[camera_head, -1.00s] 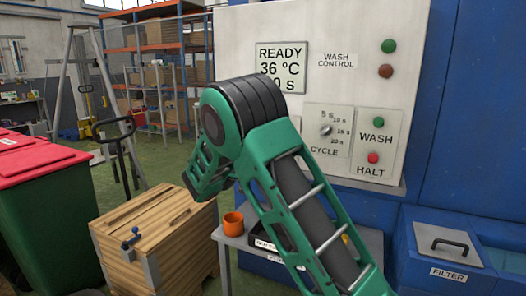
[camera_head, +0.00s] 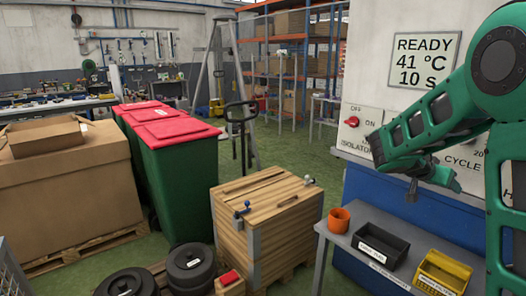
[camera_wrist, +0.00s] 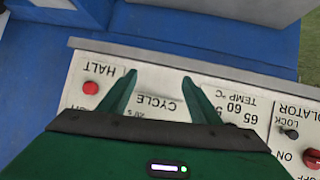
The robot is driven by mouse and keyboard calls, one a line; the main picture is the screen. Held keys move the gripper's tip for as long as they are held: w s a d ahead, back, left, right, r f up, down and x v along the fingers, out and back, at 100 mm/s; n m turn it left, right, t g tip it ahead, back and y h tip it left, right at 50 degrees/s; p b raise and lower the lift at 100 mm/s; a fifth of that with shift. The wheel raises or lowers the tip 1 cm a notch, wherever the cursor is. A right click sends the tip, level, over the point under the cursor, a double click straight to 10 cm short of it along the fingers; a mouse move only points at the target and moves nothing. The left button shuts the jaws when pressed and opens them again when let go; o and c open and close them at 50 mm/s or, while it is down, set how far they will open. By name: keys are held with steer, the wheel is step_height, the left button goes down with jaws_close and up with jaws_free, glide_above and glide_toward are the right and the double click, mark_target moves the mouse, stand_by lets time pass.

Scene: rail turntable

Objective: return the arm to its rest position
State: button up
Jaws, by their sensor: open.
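My green arm fills the right of the head view, bent at a large joint, with the forearm reaching left across the front of the wash control panel (camera_head: 372,62). My gripper (camera_head: 432,182) is at its lower end, over the small grey table. In the wrist view my gripper (camera_wrist: 158,78) shows two green fingers spread apart, with nothing between them. Behind them the panel appears upside down, with the red HALT button (camera_wrist: 90,88) at the left and the CYCLE and TEMP labels beside the fingers. Part of the panel is hidden by my arm.
A grey table (camera_head: 340,240) holds an orange cup (camera_head: 339,220), a black bin (camera_head: 381,246) and a yellow bin (camera_head: 442,272). A wooden crate (camera_head: 270,215), green bins with red lids (camera_head: 170,131) and a cardboard box (camera_head: 70,190) stand left. Green floor is open behind the crate.

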steer(key=s+a+f+n+g+y, duration=0.1)
steer(key=s+f+g+y, duration=0.15)
steer(key=s, duration=0.75)
steer(key=s+a+f+g+y, duration=0.1)
steer(key=s+f+y, duration=0.15)
steer(key=s, duration=0.75)
steer(key=s+a+f+n+y, duration=0.1)
steer(key=s+a+n+y, duration=0.1)
steer(key=s+a, duration=0.3)
steer(key=s+a+f+n+g+y, duration=0.1)
steer(key=s+a+y, duration=0.3)
steer(key=s, duration=0.9)
steer(key=a+n, duration=0.1)
steer(key=a, duration=0.1)
steer(key=shift+s+a+f, duration=0.15)
steer(key=shift+a, duration=0.15)
steer(key=shift+g, duration=0.25)
steer(key=shift+w+f, duration=0.25)
steer(key=shift+w, duration=0.4)
